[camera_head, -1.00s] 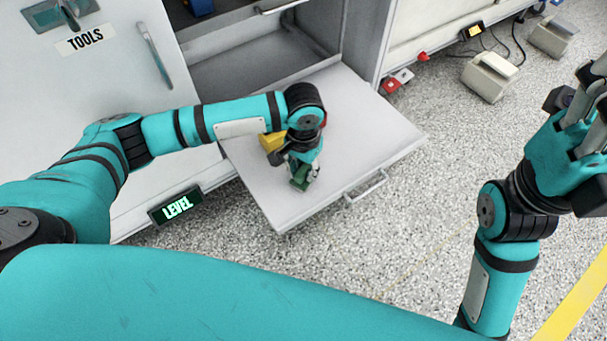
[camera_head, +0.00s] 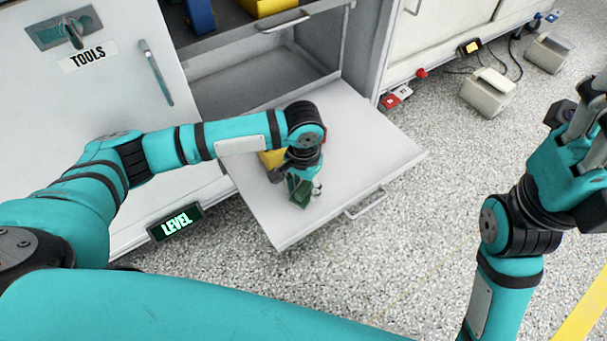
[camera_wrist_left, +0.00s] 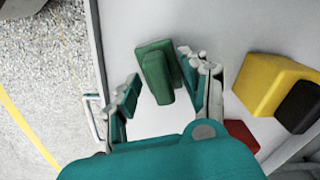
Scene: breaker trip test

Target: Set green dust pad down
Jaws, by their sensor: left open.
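The green dust pad (camera_head: 301,194) is at my left gripper on the white drop-down panel (camera_head: 365,150). In the left wrist view the pad (camera_wrist_left: 157,72) shows between the spread fingers of my left gripper (camera_wrist_left: 159,68). The left finger is clear of it. The right finger is close beside it, and I cannot tell whether they touch. The pad appears to rest on the panel. My left gripper (camera_head: 302,187) is partly hidden by its own wrist in the head view. My right gripper (camera_head: 588,110) is at the far right, away from the panel, its opening unclear.
A yellow block with a black end (camera_wrist_left: 272,85) and a red thing (camera_wrist_left: 240,135) lie right of the gripper in the wrist view. The cabinet holds blue (camera_head: 199,15) and yellow (camera_head: 262,6) items above. The panel's front right is bare; its handle (camera_head: 366,204) sticks out.

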